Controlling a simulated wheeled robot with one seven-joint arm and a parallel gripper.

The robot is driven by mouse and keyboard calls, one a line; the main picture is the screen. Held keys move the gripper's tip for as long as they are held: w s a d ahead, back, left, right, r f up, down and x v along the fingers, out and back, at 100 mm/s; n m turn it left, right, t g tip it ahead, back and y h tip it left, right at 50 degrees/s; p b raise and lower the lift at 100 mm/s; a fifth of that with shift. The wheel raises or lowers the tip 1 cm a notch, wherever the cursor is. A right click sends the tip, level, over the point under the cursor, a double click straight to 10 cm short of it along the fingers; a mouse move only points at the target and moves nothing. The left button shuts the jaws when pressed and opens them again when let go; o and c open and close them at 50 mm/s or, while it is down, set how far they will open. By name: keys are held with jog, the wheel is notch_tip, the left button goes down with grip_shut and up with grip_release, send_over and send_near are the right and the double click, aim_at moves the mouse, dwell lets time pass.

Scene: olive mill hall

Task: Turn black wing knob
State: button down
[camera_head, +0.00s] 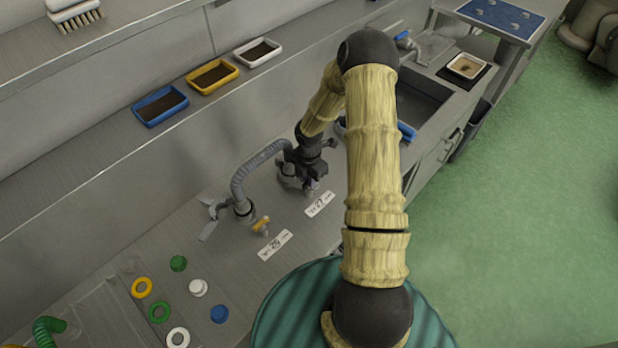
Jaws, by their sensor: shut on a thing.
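My gripper (308,187) points down at a pipe fitting on the steel counter, at the far end of the grey ribbed hose (250,172). Its jaws are shut on a small dark part there, which I take to be the black wing knob. The gripper and wrist hide most of it, so its wings and angle cannot be seen. A white label (319,204) lies just in front of the gripper. The near end of the hose joins another fitting (243,208) with a small yellow knob (262,224) and a second label (275,245).
Grey wing-shaped metal (213,208) stands left of the near fitting. Several rings and caps, including a blue cap (219,313), lie at the front left. A blue tray (160,105) and two others sit on the ledge behind. A sink (420,105) is to the right.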

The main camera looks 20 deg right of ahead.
jog(key=shift+w+r, duration=0.1)
jog(key=c, duration=1.5)
grip_release()
jog(key=shift+r+b, duration=1.1)
jog(key=shift+r, duration=7.55)
jog(key=shift+o, duration=0.3)
